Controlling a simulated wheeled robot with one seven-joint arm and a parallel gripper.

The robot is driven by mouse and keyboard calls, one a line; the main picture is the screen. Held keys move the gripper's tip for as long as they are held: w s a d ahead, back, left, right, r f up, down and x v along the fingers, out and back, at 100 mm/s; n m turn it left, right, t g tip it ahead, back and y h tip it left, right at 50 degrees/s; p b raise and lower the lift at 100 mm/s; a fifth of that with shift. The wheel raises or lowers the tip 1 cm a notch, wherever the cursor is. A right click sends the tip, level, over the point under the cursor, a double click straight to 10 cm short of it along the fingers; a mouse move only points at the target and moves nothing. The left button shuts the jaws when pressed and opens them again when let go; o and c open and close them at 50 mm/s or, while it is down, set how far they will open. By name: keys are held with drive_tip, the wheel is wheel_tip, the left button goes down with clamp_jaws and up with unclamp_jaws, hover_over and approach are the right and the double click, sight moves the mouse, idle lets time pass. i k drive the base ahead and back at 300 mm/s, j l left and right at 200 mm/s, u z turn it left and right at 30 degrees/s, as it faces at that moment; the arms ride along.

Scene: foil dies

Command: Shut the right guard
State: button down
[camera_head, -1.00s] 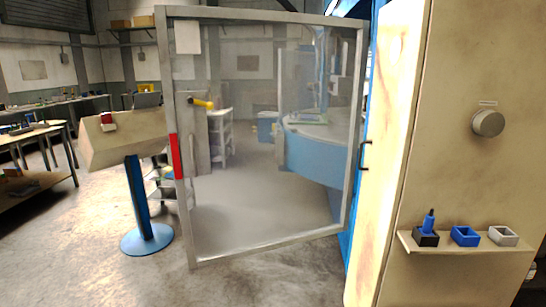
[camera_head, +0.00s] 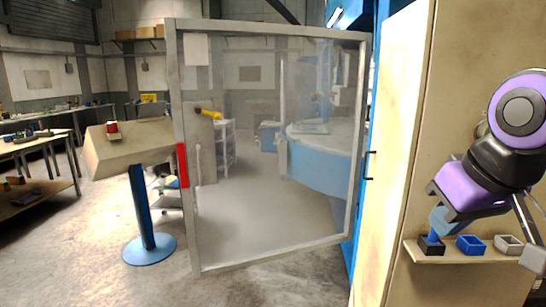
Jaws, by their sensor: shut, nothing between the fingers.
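The guard is a large clear panel in a grey metal frame (camera_head: 270,28), standing swung out from the blue machine (camera_head: 325,168) seen through it. Its right edge is beside the blue upright; its free left edge bears a red strip (camera_head: 182,165). My purple and black arm is at the right, in front of the beige cabinet. My gripper (camera_head: 445,218) points down-left just above the small shelf, well apart from the guard. Its fingers are small and partly merge with the blue peg behind.
A beige cabinet (camera_head: 400,130) stands right of the guard. Its shelf (camera_head: 440,260) holds a black holder (camera_head: 430,249), a blue cup (camera_head: 470,244) and a grey cup (camera_head: 508,244). A sloped pedestal console (camera_head: 130,150) stands left of the guard. Floor in front is clear.

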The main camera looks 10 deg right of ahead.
sight(193, 132)
drive_tip(key=i+u, duration=0.25)
drive_tip(key=i, duration=0.3)
drive_tip(key=i+l+u, duration=0.25)
drive_tip(key=i, duration=0.3)
drive_tip(key=i+l+u, duration=0.25)
drive_tip(key=i, duration=0.3)
drive_tip(key=i+l+u, duration=0.25)
drive_tip(key=i, duration=0.25)
drive_tip(key=k+j+z, duration=0.3)
drive_tip(key=k+j, duration=0.2)
drive_tip(key=k, duration=0.15)
